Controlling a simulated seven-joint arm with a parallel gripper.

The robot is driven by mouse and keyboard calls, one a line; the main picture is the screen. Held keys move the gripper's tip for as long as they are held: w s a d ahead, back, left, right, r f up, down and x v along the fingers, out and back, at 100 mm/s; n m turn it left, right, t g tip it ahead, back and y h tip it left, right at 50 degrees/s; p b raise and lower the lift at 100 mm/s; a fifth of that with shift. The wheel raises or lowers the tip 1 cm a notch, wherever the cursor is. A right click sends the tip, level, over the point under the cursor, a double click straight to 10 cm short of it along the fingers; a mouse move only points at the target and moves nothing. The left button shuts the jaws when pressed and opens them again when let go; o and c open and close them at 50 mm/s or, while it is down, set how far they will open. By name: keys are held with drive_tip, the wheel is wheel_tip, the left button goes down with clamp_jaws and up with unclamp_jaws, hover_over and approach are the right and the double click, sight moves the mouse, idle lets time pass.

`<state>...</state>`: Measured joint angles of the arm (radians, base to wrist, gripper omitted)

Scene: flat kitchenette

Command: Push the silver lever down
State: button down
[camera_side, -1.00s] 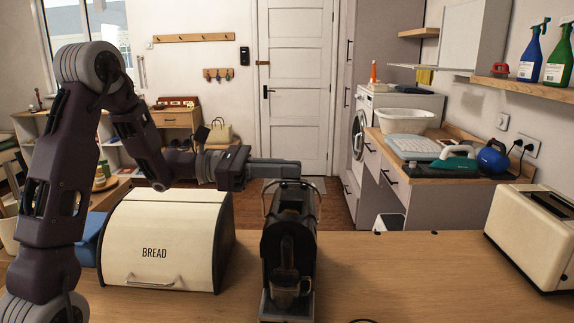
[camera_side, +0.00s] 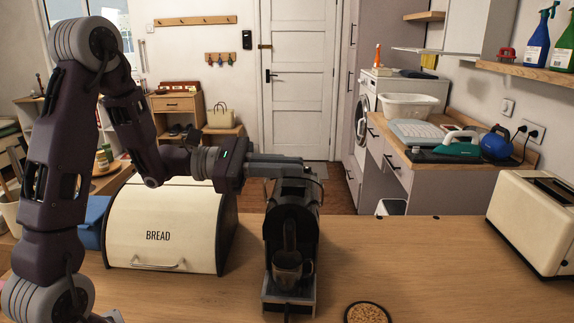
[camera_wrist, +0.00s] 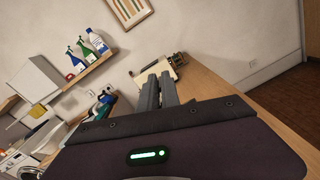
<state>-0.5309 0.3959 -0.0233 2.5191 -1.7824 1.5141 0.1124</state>
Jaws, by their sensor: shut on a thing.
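The silver lever (camera_side: 268,190) shows only as a thin edge at the machine's upper left; the rest is hidden by the fingers and dark housing. My gripper (camera_side: 295,166) lies level right at the top of the machine, its fingers pointing right. In the wrist view, the two fingers (camera_wrist: 159,92) are close together. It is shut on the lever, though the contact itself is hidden.
A cream bread box (camera_side: 160,225) stands close to the machine's left, under my arm. A cream toaster (camera_side: 535,222) is at the far right. A round coaster (camera_side: 367,313) lies at the front edge. The counter (camera_side: 410,260) between machine and toaster is clear.

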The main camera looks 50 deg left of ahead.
drive_tip(key=c, duration=1.6)
unclamp_jaws()
